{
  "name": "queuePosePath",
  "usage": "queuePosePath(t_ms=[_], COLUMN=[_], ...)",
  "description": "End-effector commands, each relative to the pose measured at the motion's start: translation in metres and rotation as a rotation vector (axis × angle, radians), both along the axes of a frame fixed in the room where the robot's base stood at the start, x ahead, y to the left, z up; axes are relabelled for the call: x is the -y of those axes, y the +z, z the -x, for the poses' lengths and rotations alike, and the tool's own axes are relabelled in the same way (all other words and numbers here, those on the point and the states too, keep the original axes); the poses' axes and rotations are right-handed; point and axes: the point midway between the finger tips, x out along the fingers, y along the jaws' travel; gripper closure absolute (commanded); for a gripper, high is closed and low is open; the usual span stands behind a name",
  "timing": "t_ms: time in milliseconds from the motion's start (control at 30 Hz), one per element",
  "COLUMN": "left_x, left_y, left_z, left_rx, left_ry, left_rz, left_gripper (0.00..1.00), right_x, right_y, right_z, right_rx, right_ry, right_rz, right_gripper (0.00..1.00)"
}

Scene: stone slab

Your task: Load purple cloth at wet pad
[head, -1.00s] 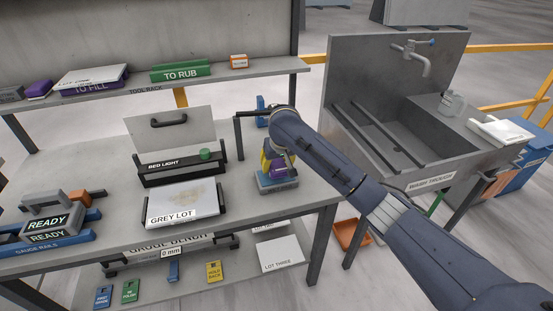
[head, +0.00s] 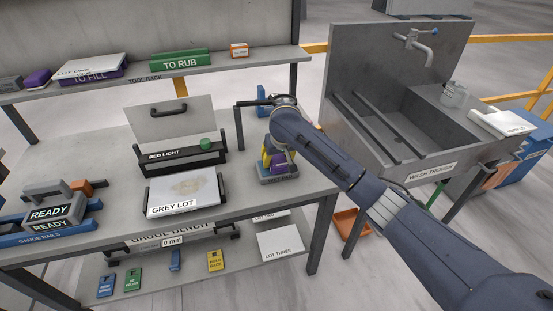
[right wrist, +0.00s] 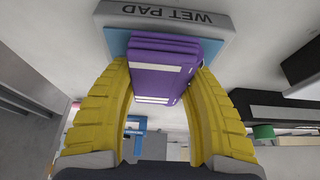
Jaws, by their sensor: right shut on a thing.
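The purple cloth (right wrist: 165,65) is a folded purple block with white bands, held between the two yellow fingers of my right gripper (right wrist: 163,78) in the right wrist view. It also shows in the head view (head: 285,165), low at the right end of the bench. The wet pad (right wrist: 172,18) is a grey block with a blue face, with the cloth right against or very close to that face; I cannot tell which. In the head view the wet pad (head: 278,179) lies on the bench under my right gripper (head: 273,160). My left gripper is out of view.
The black bed light box (head: 183,165) and the grey lot tray (head: 184,196) stand left of the pad. A blue stand (head: 261,95) is behind it. The wash trough (head: 400,120) is to the right, beyond the bench edge.

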Motion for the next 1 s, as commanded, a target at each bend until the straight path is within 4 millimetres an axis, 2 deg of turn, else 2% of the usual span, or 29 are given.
queuePosePath(t_ms=[1000], left_x=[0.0], left_y=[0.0], left_z=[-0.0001], left_rx=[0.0], left_ry=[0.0], left_rz=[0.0], left_gripper=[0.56], right_x=[0.0], right_y=[-0.0066], right_z=[0.0], right_rx=[0.0], right_ry=[0.0], right_rz=[0.0], right_gripper=[0.72])
